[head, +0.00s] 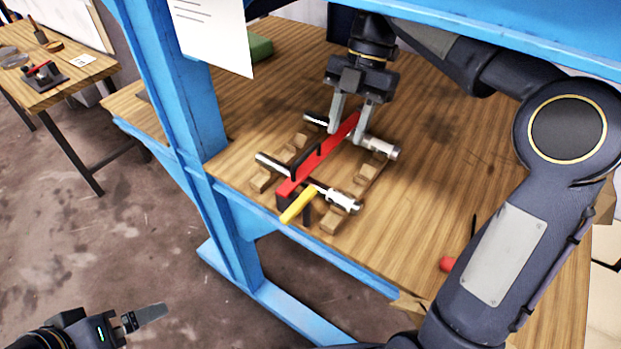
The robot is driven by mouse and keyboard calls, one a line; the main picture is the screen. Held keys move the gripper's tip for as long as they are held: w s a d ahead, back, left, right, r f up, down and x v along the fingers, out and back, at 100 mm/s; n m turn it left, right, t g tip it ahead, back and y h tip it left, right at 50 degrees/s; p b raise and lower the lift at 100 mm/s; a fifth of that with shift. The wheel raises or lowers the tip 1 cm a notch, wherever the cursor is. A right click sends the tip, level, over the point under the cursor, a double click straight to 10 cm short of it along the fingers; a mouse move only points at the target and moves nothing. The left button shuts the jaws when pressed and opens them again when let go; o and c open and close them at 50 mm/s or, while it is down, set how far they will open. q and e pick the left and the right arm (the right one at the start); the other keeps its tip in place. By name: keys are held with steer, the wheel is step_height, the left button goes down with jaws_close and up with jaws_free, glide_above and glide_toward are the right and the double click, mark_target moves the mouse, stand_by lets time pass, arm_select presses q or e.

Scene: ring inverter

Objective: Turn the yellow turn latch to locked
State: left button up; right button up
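The yellow turn latch (298,206) is a short yellow handle at the near end of a red bar (320,157), by the bench's front edge. It points toward the lower left, and its marking for locked or unlocked cannot be read. My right gripper (348,136) points down over the far end of the red bar, away from the latch. Its two fingers are apart, with the red bar showing between them; I cannot tell whether they touch it. My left gripper (148,315) is low at the left, off the bench, seen from the side, and its opening is hidden.
Metal cylinders (382,147) lie across wooden blocks (268,180) beside the red bar. A blue frame post (198,140) stands left of them. A red knob (447,264) is at the right, near my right arm. The bench (250,110) is largely clear behind.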

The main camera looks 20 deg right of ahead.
steer(key=b, duration=0.1)
glide_toward(300, 201)
step_height(300, 201, down, 3)
steer(key=shift+s+a+r, duration=0.15)
steer(key=shift+r, duration=0.05)
steer(key=x, duration=0.2)
steer(key=b+x, duration=0.1)
steer(key=shift+s+a+f, duration=0.25)
steer(key=shift+s+a, duration=0.05)
steer(key=shift+a, duration=0.05)
steer(key=shift+s+a+f+b, duration=0.2)
steer(key=shift+a+f+b, duration=0.1)
steer(key=shift+f, duration=0.4)
jaws_close()
